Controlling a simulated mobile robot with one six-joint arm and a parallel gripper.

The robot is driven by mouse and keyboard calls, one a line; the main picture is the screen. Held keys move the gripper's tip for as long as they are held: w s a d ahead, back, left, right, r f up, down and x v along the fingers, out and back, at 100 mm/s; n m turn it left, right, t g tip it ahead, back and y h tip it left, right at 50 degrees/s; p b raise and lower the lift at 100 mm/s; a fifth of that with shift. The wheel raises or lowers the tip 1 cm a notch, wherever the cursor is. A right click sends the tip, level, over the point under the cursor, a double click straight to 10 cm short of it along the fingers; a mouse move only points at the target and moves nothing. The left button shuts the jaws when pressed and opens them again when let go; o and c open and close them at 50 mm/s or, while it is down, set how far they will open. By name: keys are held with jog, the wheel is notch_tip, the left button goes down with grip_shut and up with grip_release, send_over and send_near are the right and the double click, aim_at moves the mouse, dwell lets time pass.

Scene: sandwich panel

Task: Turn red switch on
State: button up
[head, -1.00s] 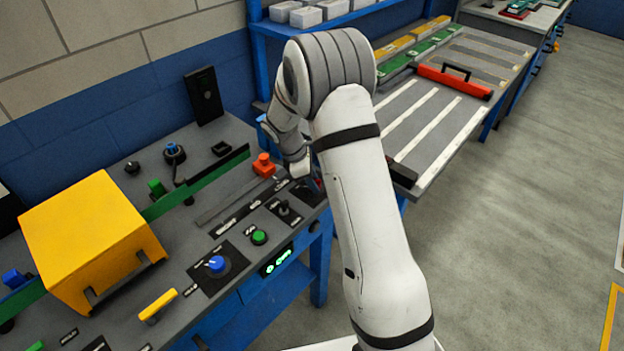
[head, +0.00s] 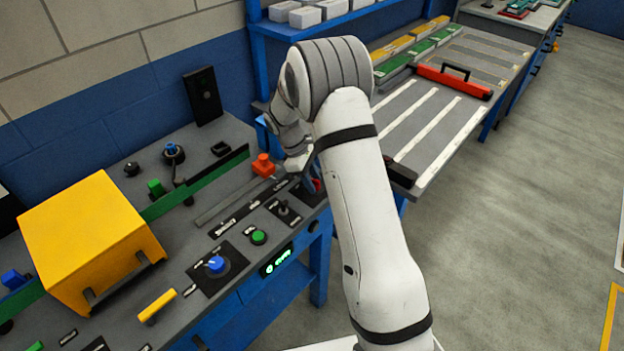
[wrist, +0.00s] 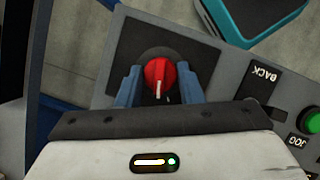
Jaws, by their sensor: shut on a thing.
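The red switch (wrist: 158,76) is a round rotary knob with a white mark, on a dark square plate (wrist: 120,48). In the wrist view the mark points toward the bottom of the picture. My gripper (wrist: 158,84) has its two blue fingers on either side of the knob, shut on it. In the head view only a bit of the red switch (head: 316,185) shows beside my arm, at the right end of the panel. My fingers are mostly hidden there.
A black switch (head: 283,207) and a green button (head: 259,237) sit close by on the panel. A red-orange button (head: 263,165) stands behind. A blue knob (head: 216,264) and a yellow box (head: 90,240) are farther left.

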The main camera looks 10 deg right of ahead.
jog(key=m+g+y, duration=0.1)
jog(key=m, duration=0.3)
jog(key=shift+w+m, duration=0.15)
jog(key=shift+m, duration=0.15)
jog(key=shift+d+m+g+y+b, duration=0.15)
jog(key=shift+m+g+y, duration=0.3)
jog(key=shift+m, duration=0.85)
jog(key=shift+d+m+g+y+b, duration=0.15)
jog(key=shift+m+y, duration=0.5)
jog(key=shift+m, duration=0.65)
jog(key=shift+a, duration=0.1)
jog(key=o, duration=1)
jog(key=shift+c, duration=0.2)
jog(key=v, duration=0.8)
jog(key=shift+b, duration=0.35)
jog(key=shift+f, duration=0.1)
